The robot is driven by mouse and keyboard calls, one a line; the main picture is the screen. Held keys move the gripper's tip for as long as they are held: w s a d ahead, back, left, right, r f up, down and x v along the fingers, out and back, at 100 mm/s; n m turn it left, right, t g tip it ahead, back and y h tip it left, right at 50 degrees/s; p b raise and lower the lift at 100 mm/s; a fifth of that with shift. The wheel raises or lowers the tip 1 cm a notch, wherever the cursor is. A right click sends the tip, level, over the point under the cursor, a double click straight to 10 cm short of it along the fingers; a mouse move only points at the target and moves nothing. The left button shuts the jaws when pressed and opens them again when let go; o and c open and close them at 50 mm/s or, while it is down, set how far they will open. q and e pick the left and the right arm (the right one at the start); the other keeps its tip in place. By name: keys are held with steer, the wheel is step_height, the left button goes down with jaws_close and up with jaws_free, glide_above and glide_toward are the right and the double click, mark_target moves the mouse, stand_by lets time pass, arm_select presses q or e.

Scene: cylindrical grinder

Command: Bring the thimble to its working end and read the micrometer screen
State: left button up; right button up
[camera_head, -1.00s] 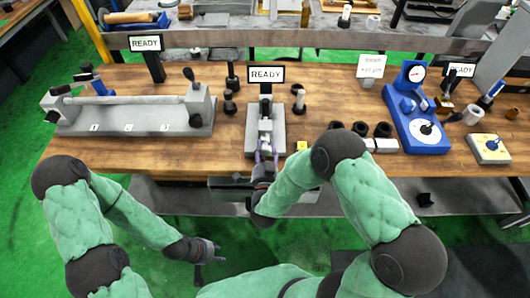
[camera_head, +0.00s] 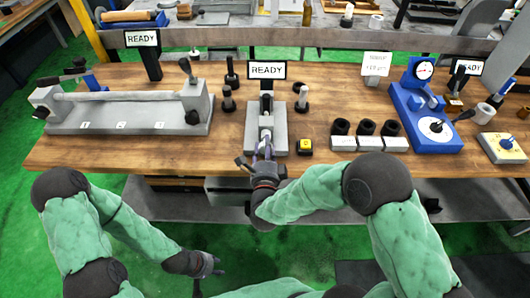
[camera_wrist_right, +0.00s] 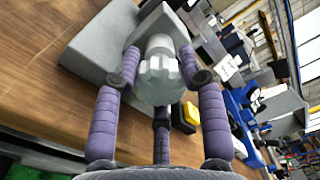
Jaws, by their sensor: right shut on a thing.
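The micrometer stand is a grey block (camera_head: 280,108) at the middle of the bench, with a screen (camera_head: 267,70) above it that reads READY. The thimble (camera_wrist_right: 160,78) is a pale, ridged cylinder in the right wrist view, sticking out of the grey fixture. My right gripper (camera_head: 262,152) is at the near end of the fixture. In the wrist view its purple fingers (camera_wrist_right: 160,85) are closed around the thimble from both sides. My left gripper (camera_head: 210,266) hangs low over the floor, away from the bench; its fingers are too small to judge.
A yellow button box (camera_head: 305,147) stands just right of the fixture, close to my right gripper. Dark posts stand on both sides. A long grey bench fixture (camera_head: 70,122) is at left, and a blue dial gauge stand (camera_head: 418,128) is at right.

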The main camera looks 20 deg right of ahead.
steer(key=m+b, duration=0.1)
steer(key=m, duration=0.1)
steer(key=m+b, duration=0.1)
steer(key=m, duration=0.1)
steer(key=shift+d+r+b, duration=0.1)
steer(key=shift+d+b, duration=0.2)
steer(key=shift+m, duration=0.8)
steer(key=shift+m+b, duration=0.35)
steer(key=shift+m, duration=0.75)
steer(key=shift+f, duration=0.25)
steer(key=shift+a, duration=0.1)
steer(key=o, duration=1.2)
steer(key=shift+f, duration=0.1)
steer(key=shift+c, duration=0.2)
